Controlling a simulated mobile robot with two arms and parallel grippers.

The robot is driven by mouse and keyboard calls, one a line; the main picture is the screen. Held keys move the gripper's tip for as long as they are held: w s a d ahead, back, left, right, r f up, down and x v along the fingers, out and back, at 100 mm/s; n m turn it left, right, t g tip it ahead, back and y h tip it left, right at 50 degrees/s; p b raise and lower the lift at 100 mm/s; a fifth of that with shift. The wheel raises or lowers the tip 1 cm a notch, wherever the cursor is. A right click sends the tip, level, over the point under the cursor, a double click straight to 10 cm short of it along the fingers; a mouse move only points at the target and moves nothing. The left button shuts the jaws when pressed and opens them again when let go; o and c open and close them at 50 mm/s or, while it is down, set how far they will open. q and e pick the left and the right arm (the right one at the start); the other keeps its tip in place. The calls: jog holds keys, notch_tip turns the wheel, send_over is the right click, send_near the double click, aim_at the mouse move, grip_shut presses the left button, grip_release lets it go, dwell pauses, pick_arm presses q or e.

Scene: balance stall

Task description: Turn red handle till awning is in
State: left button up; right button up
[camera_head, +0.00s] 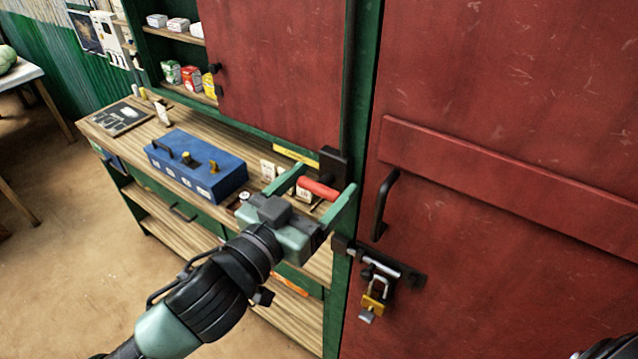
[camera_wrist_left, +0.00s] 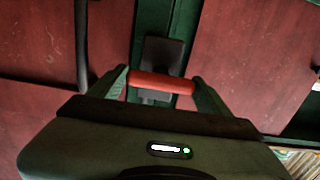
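The red handle (camera_head: 319,188) is a short red bar on a black crank box (camera_head: 334,165) fixed to the green post beside the counter. My left gripper (camera_head: 318,192) is at the handle with its two fingers spread wide, one near each end of the bar. In the left wrist view the red handle (camera_wrist_left: 161,83) lies crosswise between the open fingers (camera_wrist_left: 163,88). I cannot tell whether the fingers touch it. The awning is not in view. My right gripper is not in view.
A red door with a black pull handle (camera_head: 384,204) and a brass padlock (camera_head: 375,298) is close on the right. Open floor (camera_head: 85,270) lies at the left.

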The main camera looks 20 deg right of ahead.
pick_arm(q)
jog(key=shift+o, duration=0.8)
jog(key=shift+s+a, duration=0.1)
jog(key=shift+a, duration=0.1)
jog(key=b+v, duration=0.2)
jog(key=v, duration=0.5)
jog(key=shift+a+b, duration=0.2)
jog(key=shift+b, duration=0.1)
jog(key=shift+s, duration=0.1)
